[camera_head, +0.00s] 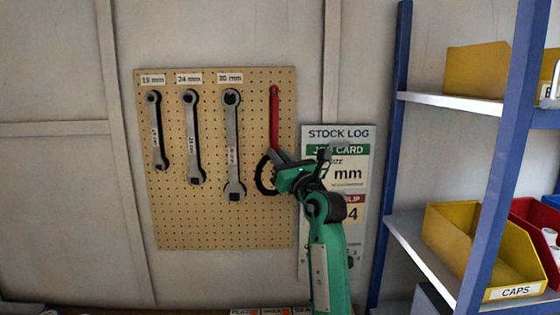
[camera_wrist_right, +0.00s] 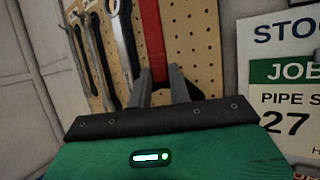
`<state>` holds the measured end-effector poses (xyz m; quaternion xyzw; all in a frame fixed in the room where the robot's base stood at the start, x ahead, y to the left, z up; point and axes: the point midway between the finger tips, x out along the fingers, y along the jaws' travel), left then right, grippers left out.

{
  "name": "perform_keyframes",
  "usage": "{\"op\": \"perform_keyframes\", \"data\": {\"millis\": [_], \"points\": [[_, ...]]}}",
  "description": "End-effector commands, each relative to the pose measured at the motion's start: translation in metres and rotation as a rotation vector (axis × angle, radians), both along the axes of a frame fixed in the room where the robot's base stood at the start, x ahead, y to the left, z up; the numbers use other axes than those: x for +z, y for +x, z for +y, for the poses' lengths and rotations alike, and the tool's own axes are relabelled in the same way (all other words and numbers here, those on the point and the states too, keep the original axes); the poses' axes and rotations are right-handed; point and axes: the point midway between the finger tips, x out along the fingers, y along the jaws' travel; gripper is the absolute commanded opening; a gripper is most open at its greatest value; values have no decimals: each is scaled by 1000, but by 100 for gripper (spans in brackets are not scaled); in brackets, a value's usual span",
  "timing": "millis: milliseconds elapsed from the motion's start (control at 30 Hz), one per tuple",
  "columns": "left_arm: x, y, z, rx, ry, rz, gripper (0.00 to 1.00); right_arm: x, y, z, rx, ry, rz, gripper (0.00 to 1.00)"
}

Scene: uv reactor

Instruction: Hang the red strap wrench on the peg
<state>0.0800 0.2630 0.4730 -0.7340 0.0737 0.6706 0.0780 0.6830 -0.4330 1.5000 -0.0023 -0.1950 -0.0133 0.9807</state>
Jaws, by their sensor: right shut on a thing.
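The red strap wrench (camera_head: 274,118) is upright in front of the right part of the pegboard (camera_head: 215,225), its red handle pointing up and its black strap loop hanging below. My right gripper (camera_head: 279,158) is shut on the lower part of the handle, just above the loop. In the right wrist view the red handle (camera_wrist_right: 152,38) rises from between the fingers of the right gripper (camera_wrist_right: 163,85). The handle's top end is near the upper right of the board. I cannot make out a peg there, or whether the wrench touches one. My left gripper is not in view.
Several grey wrenches, such as the 30 mm one (camera_head: 232,145), hang on the board to the left of the strap wrench. A stock log sign (camera_head: 340,145) is on the wall just right. Blue shelving (camera_head: 390,150) with yellow bins (camera_head: 470,235) stands at the right.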

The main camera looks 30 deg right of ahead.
Motion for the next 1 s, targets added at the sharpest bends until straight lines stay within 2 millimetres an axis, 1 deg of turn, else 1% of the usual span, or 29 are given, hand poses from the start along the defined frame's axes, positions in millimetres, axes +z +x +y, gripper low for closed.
{"op": "perform_keyframes", "data": {"millis": [567,800,1000], "points": [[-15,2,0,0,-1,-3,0,-3,30,-18,0,1,0,0],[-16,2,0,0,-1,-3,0,-8,38,-24,-1,-1,1,0],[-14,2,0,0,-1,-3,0,-10,41,-27,-2,1,3,0]]}}
